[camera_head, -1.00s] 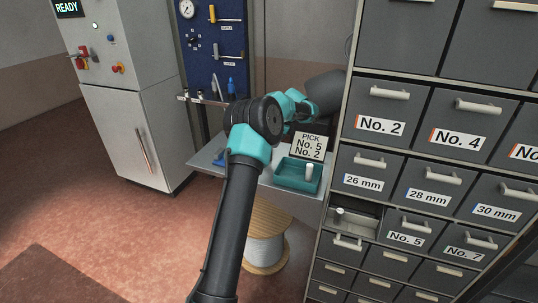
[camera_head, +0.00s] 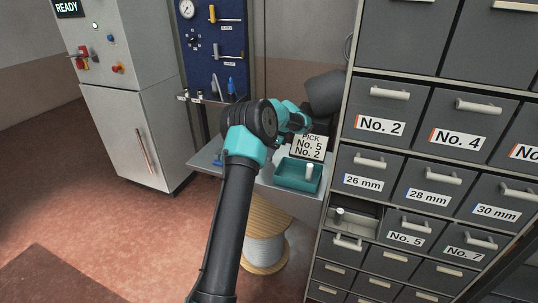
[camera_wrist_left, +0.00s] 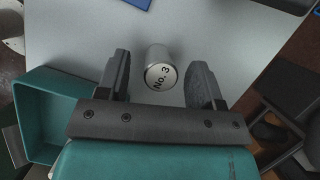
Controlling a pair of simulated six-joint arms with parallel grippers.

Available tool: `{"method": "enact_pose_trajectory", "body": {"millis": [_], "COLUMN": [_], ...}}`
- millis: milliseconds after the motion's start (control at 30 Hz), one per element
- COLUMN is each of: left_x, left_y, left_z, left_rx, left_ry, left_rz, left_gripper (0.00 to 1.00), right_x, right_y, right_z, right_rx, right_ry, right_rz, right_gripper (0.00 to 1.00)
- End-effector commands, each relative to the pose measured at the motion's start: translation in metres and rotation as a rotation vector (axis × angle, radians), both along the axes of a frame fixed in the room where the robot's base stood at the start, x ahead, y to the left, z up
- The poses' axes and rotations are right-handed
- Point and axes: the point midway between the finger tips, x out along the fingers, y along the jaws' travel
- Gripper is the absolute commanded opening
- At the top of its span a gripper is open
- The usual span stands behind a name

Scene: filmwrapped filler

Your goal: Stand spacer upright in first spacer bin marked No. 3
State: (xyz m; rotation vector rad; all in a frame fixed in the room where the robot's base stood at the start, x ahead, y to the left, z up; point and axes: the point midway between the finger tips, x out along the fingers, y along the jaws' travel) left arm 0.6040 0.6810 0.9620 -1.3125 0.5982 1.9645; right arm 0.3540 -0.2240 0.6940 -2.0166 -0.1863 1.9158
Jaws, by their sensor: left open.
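In the left wrist view a grey metal spacer (camera_wrist_left: 160,68) shows its end face marked "No. 3" and seems to stand on the pale bench top. My left gripper (camera_wrist_left: 160,62) is open, with one finger on each side of the spacer and gaps between. In the head view my own arm hides this gripper and spacer. A pulled-out bin (camera_head: 347,241) left of the No. 5 bin has a small pale cylinder (camera_head: 339,213) at its opening; its label cannot be read. My right gripper is not in view.
A teal tray (camera_head: 284,182) on the bench holds a white cylinder (camera_head: 309,171); the tray also shows in the wrist view (camera_wrist_left: 35,85). A sign (camera_head: 312,147) reads "PICK No. 5 No. 2". The drawer cabinet (camera_head: 336,165) stands right, a wire spool (camera_head: 264,250) below.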

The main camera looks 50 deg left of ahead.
Motion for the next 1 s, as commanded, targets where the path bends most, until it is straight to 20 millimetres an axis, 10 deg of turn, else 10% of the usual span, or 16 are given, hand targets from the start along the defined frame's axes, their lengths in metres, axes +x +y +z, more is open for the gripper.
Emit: {"method": "enact_pose_trajectory", "body": {"millis": [167, 800, 1000], "left_x": [0.0001, 0.0002, 0.0003], "left_y": [-0.0002, -0.0001, 0.0], "left_z": [0.0, 0.0005, 0.0013], "left_rx": [0.0, 0.0, 0.001], "left_ry": [0.0, 0.0, -0.001], "left_rz": [0.0, 0.0, 0.0], "left_gripper": [0.6, 0.0, 0.0], "right_x": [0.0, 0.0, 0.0], "right_y": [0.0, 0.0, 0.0], "right_z": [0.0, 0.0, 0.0], "right_rx": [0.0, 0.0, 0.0], "right_ry": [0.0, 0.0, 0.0], "right_rz": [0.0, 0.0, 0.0], "right_gripper": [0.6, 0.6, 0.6]}}
